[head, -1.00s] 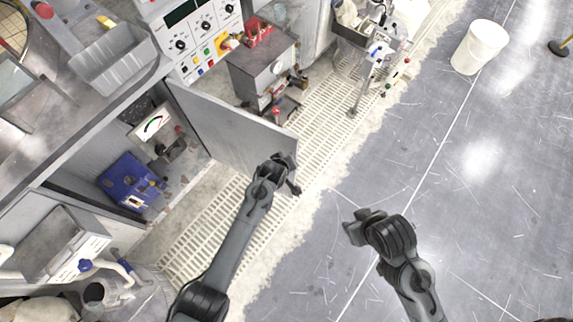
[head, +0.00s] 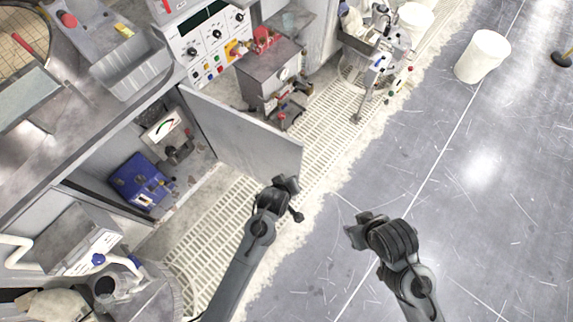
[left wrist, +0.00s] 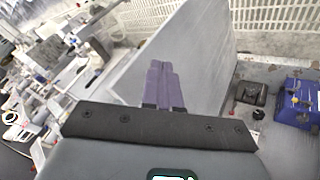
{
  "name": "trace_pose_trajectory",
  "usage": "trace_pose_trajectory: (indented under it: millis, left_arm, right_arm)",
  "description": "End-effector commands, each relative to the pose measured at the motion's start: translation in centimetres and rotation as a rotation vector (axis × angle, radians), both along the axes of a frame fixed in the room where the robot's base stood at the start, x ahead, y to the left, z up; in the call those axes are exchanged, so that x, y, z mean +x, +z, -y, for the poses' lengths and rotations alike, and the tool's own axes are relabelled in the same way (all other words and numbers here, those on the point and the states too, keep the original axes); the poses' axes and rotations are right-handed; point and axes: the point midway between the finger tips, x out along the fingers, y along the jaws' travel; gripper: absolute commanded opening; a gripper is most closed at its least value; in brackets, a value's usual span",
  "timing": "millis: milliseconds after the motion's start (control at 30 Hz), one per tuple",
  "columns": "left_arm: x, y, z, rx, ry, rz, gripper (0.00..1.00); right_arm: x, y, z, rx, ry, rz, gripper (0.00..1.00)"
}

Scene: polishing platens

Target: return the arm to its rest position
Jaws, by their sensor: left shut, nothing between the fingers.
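My left gripper (left wrist: 163,84) is shut and empty in the left wrist view, its two purple-grey fingers side by side. In that view the open grey cabinet door (left wrist: 190,55) stands behind the fingers. In the head view my left gripper (head: 285,186) is at the end of the arm from the lower left, just below the free edge of the cabinet door (head: 245,135). I cannot tell from these views whether they touch. My right gripper (head: 358,228) hangs over the grey floor at lower centre right; its fingers are too small and dark to read.
The open cabinet holds a blue box (head: 142,184) and a gauge (head: 166,130). A pale slatted grating (head: 320,110) runs along the machines. A grey metal box unit (head: 268,75) stands beyond the door. A white bucket (head: 482,57) stands on the otherwise largely clear floor at right.

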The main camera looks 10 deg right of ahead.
Motion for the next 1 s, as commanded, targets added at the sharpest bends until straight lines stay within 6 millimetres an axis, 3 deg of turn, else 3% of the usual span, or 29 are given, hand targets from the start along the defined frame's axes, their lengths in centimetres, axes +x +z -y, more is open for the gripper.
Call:
trace_pose_trajectory:
  millis: [167, 333, 433, 533, 667, 800, 1000]
  left_arm:
    - [-1.1, -0.2, 0.0, 0.001, -0.002, -0.016, 0.00]
    - [-4.4, -3.4, -1.0, 0.013, 0.008, -0.083, 0.00]
    - [-7.6, -5.8, -3.4, 0.013, 0.047, -0.142, 0.00]
    - [-10.5, -6.4, -7.4, 0.002, 0.118, -0.182, 0.00]
    - [-14.0, -4.4, -14.6, 0.051, 0.162, -0.211, 0.00]
    - [-16.5, -0.4, -21.3, 0.154, 0.126, -0.206, 0.00]
    - [-18.2, 6.1, -27.2, 0.298, 0.022, -0.170, 0.00]
  right_arm:
    - [0.0, 0.1, 0.0, 0.000, 0.000, 0.000, 0.43]
    - [0.0, 0.1, 0.0, -0.002, 0.002, -0.001, 0.43]
    - [0.0, 0.1, 0.1, -0.004, 0.003, 0.000, 0.43]
    - [0.0, 0.1, 0.2, -0.008, 0.005, 0.000, 0.43]
    - [0.0, 0.1, 0.2, -0.009, 0.005, -0.001, 0.43]
    - [0.0, 0.0, 0.2, -0.008, 0.006, -0.001, 0.43]
    - [0.0, 0.0, 0.1, -0.006, 0.004, -0.001, 0.43]
